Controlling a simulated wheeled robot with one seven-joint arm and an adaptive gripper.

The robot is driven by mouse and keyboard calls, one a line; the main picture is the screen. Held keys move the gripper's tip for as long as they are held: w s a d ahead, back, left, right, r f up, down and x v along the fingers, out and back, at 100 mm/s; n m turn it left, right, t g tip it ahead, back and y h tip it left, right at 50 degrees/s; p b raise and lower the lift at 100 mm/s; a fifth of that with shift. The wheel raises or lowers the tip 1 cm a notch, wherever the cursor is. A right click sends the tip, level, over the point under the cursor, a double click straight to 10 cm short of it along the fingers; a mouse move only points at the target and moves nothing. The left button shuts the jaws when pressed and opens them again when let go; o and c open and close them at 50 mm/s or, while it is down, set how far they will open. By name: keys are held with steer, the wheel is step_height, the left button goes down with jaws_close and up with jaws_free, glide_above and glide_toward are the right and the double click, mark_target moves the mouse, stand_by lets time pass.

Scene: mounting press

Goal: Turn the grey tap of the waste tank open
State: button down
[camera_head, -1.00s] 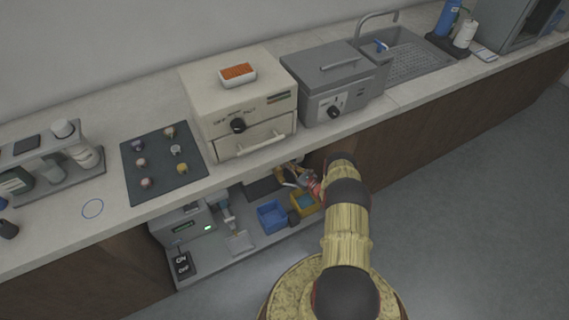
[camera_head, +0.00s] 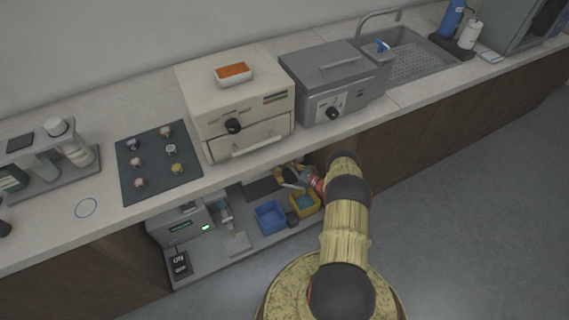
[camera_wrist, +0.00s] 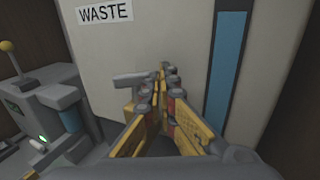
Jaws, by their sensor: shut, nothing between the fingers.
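The waste tank (camera_wrist: 180,50) is a pale upright tank with a "WASTE" label (camera_wrist: 105,13) and a blue vertical strip (camera_wrist: 227,70), seen in the wrist view. The grey tap (camera_wrist: 130,79) shows as a short, roughly level lever low on the tank's front, under the label. My gripper (camera_wrist: 165,72) is shut and empty, its fingertips just right of the lever's end; I cannot tell if they touch it. The fingers hide part of the tap's base. In the head view my gripper (camera_head: 290,176) is under the counter, and the tank is hidden there.
A grey machine with a yellow-knobbed lever (camera_wrist: 8,46) stands left of the tank. On the low shelf are a blue bin (camera_head: 270,217), a yellow bin (camera_head: 304,203) and a device with a green light (camera_head: 187,226). The counter (camera_head: 120,221) overhangs the shelf.

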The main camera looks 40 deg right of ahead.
steer(key=shift+w+d+b, duration=0.2)
steer(key=shift+w+b, duration=0.1)
steer(key=shift+w, duration=0.5)
stand_by(1.5)
